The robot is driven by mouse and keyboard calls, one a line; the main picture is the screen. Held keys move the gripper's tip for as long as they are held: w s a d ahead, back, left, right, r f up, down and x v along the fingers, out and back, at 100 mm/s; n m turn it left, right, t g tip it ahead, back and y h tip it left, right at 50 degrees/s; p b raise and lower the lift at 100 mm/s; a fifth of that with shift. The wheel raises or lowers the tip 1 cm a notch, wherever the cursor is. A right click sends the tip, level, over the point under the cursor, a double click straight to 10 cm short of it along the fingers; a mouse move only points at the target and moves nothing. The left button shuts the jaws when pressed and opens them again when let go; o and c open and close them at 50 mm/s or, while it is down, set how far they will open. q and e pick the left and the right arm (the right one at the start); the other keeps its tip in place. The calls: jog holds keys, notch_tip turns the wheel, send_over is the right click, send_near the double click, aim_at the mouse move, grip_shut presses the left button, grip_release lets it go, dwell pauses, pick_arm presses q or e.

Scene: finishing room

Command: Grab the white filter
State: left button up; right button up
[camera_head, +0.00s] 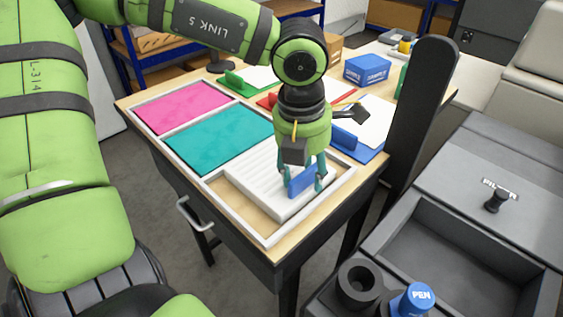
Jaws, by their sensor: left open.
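The white filter (262,180) is a flat, pleated white panel with an upright blue tab (300,181) on top. It lies in the right compartment of a pale frame (265,241) on the wooden table. My left gripper (304,182) points down over the filter's right part. Its teal fingers are open, one at each end of the blue tab, and I cannot tell whether they touch it. The gripper hides part of the filter's far side. My right gripper is not in view.
Pink (183,106) and teal (218,140) panels fill the frame's other compartments. A dark upright post (420,115) and a grey bin (455,250) are at right.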

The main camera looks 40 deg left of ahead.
pick_arm(q)
jog(key=shift+s, duration=0.1)
grip_shut()
